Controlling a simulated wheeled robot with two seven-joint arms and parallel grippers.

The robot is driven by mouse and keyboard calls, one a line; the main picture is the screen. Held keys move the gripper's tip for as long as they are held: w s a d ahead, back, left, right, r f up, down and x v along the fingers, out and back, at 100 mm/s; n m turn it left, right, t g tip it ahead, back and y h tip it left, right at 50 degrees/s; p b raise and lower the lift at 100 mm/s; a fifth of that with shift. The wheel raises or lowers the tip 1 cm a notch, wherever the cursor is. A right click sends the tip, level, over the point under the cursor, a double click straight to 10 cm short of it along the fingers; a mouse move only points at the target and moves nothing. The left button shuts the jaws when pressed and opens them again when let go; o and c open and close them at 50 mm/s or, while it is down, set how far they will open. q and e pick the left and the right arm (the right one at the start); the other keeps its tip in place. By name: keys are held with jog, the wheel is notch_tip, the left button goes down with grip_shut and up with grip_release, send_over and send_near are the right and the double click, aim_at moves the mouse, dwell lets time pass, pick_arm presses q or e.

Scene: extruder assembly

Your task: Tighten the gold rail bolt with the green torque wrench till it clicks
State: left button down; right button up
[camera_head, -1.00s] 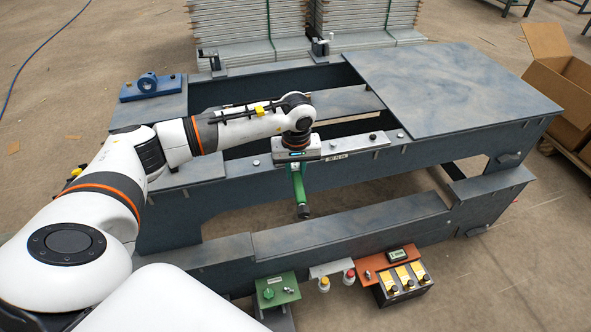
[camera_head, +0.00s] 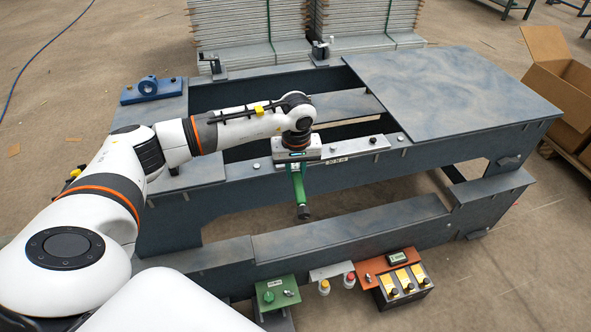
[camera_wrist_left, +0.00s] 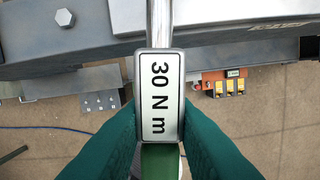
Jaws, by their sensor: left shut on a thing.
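My left gripper (camera_head: 297,158) is shut on the green torque wrench (camera_head: 299,190), over the light rail (camera_head: 350,147) on the near beam of the bench. The wrench's green handle points toward the camera and ends in a dark cap. In the left wrist view the teal fingers stand on both sides of the wrench's white "30 N m" label (camera_wrist_left: 159,95); a bright metal shaft runs up from it. A silver bolt head (camera_wrist_left: 65,17) shows on the grey surface. I cannot make out the gold rail bolt; the wrist and gripper cover part of the rail. My right gripper is out of view.
A blue block (camera_head: 150,88) stands at the left, a cardboard box (camera_head: 560,85) at the right. Stacked panels stand behind.

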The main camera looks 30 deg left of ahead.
pick_arm(q)
jog(key=shift+r, duration=0.35)
jog(key=shift+r+p, duration=1.45)
jog(key=shift+r, duration=0.95)
